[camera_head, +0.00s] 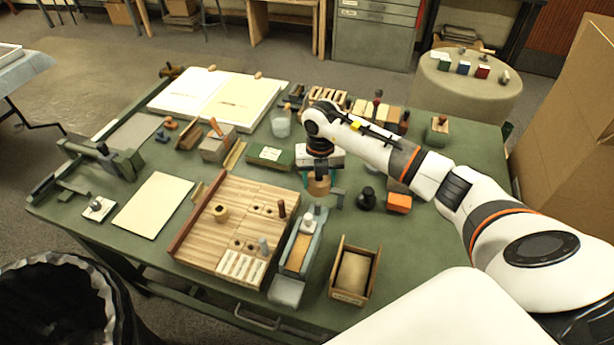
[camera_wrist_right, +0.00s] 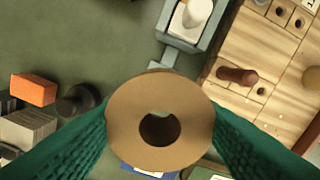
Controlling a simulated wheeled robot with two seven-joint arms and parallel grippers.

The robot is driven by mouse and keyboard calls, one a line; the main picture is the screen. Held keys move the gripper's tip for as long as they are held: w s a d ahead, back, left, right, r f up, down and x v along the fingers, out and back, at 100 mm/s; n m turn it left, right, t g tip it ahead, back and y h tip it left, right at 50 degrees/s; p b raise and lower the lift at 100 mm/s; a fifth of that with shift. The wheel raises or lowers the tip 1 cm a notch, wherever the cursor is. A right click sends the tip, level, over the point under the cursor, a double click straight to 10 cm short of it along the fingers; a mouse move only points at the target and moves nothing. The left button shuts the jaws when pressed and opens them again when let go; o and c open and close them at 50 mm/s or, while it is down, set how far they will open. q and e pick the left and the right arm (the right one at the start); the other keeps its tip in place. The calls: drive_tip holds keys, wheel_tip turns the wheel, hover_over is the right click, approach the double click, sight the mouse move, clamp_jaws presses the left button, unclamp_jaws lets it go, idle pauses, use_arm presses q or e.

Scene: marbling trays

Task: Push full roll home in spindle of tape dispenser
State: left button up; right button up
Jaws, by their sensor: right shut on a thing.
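My right gripper (camera_head: 319,165) points down over the middle of the bench. In the right wrist view its green ribbed fingers are shut on the sides of a full tan roll (camera_wrist_right: 131,122), which also shows in the head view (camera_head: 319,187). The roll's hole faces the wrist camera and is mostly dark, so I cannot tell whether a spindle is in it. A grey bracket-like part (camera_head: 338,196), perhaps of the tape dispenser, shows beside the roll; the rest is hidden under the roll and gripper. My left gripper is out of view.
A long grey holder (camera_head: 317,232) with a white knob stands just in front of the roll. A wooden peg board (camera_head: 200,245) is left of it. A black knob (camera_head: 366,200) and an orange block (camera_head: 399,203) are to the right. An open wooden box (camera_head: 349,297) stands near the front edge.

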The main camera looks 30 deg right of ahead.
sight(318, 204)
drive_tip(key=shift+f+b, duration=0.8)
drive_tip(key=shift+f, duration=0.15)
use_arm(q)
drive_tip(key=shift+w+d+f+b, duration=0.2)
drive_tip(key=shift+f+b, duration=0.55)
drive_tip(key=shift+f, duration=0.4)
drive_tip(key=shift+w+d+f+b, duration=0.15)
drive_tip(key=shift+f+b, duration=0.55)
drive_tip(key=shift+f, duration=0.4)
use_arm(e)
drive_tip(key=shift+f, duration=1.95)
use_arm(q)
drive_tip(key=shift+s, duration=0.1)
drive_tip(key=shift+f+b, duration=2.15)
use_arm(e)
drive_tip(key=shift+f, duration=2.85)
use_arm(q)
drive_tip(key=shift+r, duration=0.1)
use_arm(e)
drive_tip(key=o, duration=1.1)
drive_tip(key=shift+r, duration=0.1)
